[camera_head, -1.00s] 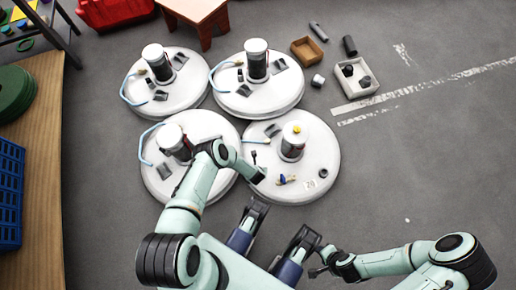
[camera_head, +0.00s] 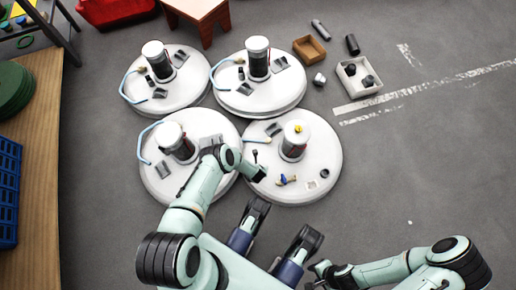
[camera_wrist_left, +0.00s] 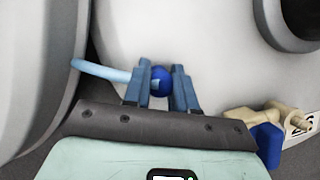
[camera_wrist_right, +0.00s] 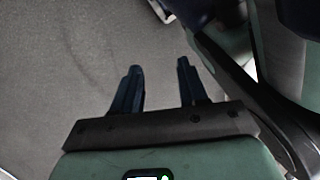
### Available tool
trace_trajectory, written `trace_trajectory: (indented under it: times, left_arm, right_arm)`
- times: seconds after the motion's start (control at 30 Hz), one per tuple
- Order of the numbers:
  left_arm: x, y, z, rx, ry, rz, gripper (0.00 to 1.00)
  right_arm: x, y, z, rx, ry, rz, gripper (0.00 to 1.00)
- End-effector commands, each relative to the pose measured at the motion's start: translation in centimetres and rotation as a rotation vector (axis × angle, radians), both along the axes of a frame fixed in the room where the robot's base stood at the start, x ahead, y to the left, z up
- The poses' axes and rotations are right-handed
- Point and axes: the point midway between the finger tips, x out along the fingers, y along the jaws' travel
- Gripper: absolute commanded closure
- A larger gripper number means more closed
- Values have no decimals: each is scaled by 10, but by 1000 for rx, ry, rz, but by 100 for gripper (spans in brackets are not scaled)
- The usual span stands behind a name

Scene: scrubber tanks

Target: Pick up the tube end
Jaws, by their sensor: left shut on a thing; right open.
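In the left wrist view, my left gripper (camera_wrist_left: 160,76) is shut on the tube end, a dark blue rounded piece (camera_wrist_left: 161,81). A light blue tube (camera_wrist_left: 100,70) runs left from the fingers over a white tank surface. In the head view, my left arm reaches over the lower right tank (camera_head: 322,150). Its fingers and the held end are hard to make out there. My right gripper (camera_head: 318,269) is low in the head view, away from the tanks. The right wrist view shows its fingers (camera_wrist_right: 156,80) open and empty above grey floor.
A brass and blue fitting (camera_wrist_left: 262,122) lies close right of my left gripper. Three other white round tanks stand around it. A brown box (camera_head: 309,48) and a pale tray (camera_head: 358,92) lie at upper right. Floor at right is clear.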

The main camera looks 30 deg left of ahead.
Motion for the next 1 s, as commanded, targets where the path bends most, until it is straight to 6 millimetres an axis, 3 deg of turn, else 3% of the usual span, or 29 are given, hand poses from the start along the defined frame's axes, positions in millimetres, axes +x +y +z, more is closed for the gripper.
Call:
trace_trajectory:
  times: [0.37,0.57,0.83,0.97,1.0]
  left_arm:
    - [0,0,15,0,0,0,100]
    - [0,0,55,0,-1,0,100]
    - [1,0,121,-1,-3,1,100]
    - [1,1,152,1,-3,-1,100]
    - [1,0,160,0,-2,-1,100]
  right_arm:
    - [14,1,7,-4,-46,5,57]
    - [50,6,30,-10,-165,18,57]
    - [108,14,78,-23,-361,30,57]
    - [126,19,101,-22,-427,35,57]
    - [119,22,103,-14,-409,39,57]
